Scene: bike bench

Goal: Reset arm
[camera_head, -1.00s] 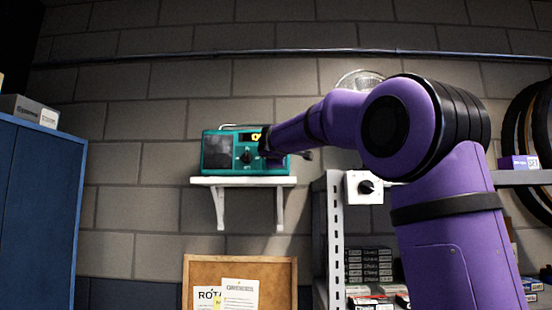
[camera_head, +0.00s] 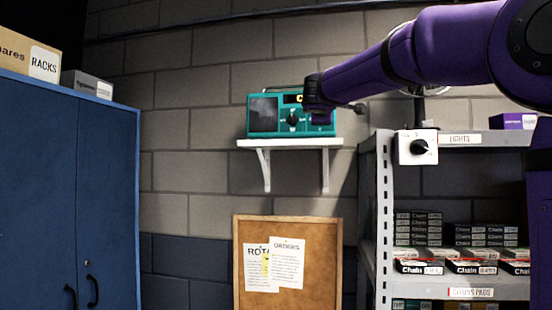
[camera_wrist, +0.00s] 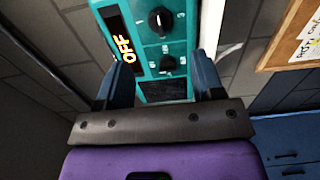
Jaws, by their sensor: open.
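My gripper (camera_wrist: 163,78) is open. In the wrist view its two dark fingers stand apart, with nothing seen between them but the front of a teal device (camera_wrist: 145,18). The device shows a lit "OFF" display (camera_wrist: 126,48) and two dark knobs, a larger one (camera_wrist: 160,20) and a smaller one (camera_wrist: 167,63). In the head view the teal device (camera_head: 262,116) sits on a small white wall shelf (camera_head: 290,143), and the end of my purple arm covers its right part. The fingers cannot be made out there, and whether they touch the device cannot be told.
A blue cabinet (camera_head: 60,190) with boxes on top stands at left. A corkboard (camera_head: 290,222) with papers is below the shelf. At right a metal rack (camera_head: 384,200) holds boxes, with a white switch box (camera_head: 417,147) on its upright. Bare wall lies between cabinet and device.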

